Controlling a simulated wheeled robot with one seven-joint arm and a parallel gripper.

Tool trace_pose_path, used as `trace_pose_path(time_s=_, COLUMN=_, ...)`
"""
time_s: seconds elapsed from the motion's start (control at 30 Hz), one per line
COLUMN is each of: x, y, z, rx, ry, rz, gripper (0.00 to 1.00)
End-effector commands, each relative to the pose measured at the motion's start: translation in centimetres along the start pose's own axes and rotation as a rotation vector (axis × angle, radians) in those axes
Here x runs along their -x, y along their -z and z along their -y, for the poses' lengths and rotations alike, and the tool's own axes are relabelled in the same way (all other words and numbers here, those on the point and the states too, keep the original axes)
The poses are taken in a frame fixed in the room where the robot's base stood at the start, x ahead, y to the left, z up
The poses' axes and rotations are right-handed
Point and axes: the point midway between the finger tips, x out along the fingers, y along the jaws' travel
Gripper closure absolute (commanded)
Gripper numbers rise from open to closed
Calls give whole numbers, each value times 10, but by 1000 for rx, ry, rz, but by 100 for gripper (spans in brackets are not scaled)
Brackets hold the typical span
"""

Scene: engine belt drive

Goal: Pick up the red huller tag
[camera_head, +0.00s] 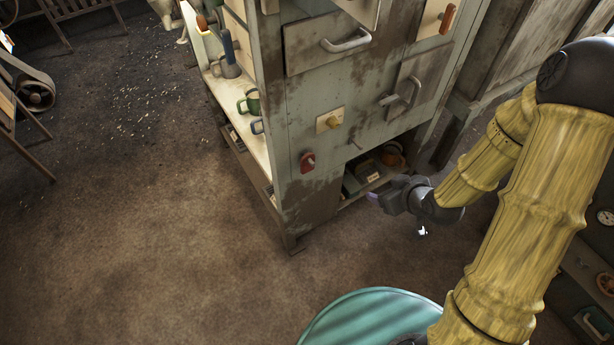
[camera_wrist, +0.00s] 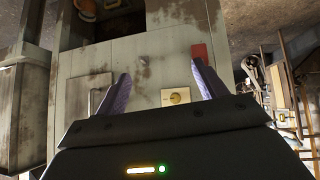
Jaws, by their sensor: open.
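A small red tag (camera_head: 308,162) is on the lower left of the worn grey-green cabinet's front (camera_head: 345,90). In the wrist view the red tag (camera_wrist: 199,51) shows just beyond the tip of the right finger, which may cover part of it. My gripper (camera_head: 374,197) is in front of the cabinet's low open shelf, to the right of the tag and apart from it. In the wrist view my gripper (camera_wrist: 162,70) is open, with its two purple fingers spread and nothing between them.
A cream plate with a yellow knob (camera_head: 329,120) is above the tag, and drawers with metal handles (camera_head: 347,42) are higher. The low shelf (camera_head: 375,172) holds several dark items. Mugs (camera_head: 250,101) stand on the side shelf. The brown floor (camera_head: 150,230) at left is largely clear.

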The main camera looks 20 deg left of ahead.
Motion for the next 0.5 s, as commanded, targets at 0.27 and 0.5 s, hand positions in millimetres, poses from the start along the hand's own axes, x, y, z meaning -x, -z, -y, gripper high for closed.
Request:
trace_pose_path(time_s=0.27, x=-91, y=-28, z=59, rx=43, ry=126, rz=-407, gripper=29)
trace_pose_path(time_s=0.5, x=-112, y=-31, z=84, rx=-34, ry=126, rz=-737, gripper=29)
